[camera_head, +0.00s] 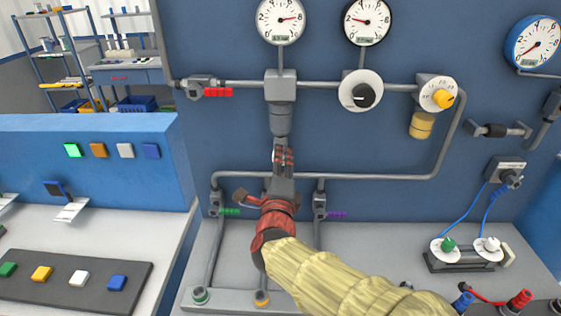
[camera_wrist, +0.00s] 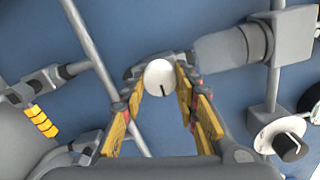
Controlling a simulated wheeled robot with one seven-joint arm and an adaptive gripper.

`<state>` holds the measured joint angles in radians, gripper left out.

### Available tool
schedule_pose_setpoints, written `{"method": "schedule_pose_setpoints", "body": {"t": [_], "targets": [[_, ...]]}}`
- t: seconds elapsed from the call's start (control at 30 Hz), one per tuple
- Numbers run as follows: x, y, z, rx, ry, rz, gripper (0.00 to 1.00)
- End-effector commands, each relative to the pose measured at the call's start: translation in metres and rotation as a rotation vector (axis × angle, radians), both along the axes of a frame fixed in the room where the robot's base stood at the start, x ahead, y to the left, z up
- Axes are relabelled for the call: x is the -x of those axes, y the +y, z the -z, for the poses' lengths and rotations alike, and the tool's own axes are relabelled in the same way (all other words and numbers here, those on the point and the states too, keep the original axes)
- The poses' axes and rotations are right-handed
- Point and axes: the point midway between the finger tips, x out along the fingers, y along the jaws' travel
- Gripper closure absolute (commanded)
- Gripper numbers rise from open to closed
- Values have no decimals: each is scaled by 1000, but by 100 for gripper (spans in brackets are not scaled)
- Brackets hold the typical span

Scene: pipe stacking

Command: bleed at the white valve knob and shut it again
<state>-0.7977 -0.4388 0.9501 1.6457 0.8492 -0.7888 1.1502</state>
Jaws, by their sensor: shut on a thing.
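The white valve knob (camera_wrist: 160,75) sits between my fingertips in the wrist view, with a short dark mark on its face pointing toward the lower right. My gripper (camera_wrist: 159,88) is shut on it, one yellow-padded finger at each side. In the head view my gripper (camera_head: 283,157) reaches up to the pipe below the grey cylindrical fitting (camera_head: 281,120) and hides most of the knob. The left dial gauge (camera_head: 281,18) and the right dial gauge (camera_head: 367,20) are above on the blue panel.
A red-handled valve (camera_head: 210,89) is at upper left on the pipe. A black knob (camera_head: 362,95) and a yellow knob (camera_head: 443,98) are to the right. Green-handled (camera_head: 229,212) and purple-handled (camera_head: 336,213) valves flank my arm below. A blue-cabled socket block (camera_head: 465,257) stands at right.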

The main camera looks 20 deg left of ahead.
Motion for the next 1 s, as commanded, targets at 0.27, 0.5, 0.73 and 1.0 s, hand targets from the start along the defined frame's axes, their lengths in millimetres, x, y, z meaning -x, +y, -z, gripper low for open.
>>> {"method": "schedule_pose_setpoints", "body": {"t": [0.27, 0.5, 0.73, 1.0], "targets": [[0, 0, 2, -22, 8, 0, 95], [0, 0, 2, -21, 8, 0, 95], [0, 0, 2, -21, 7, 0, 58], [0, 0, 1, -21, 6, 0, 51]]}}
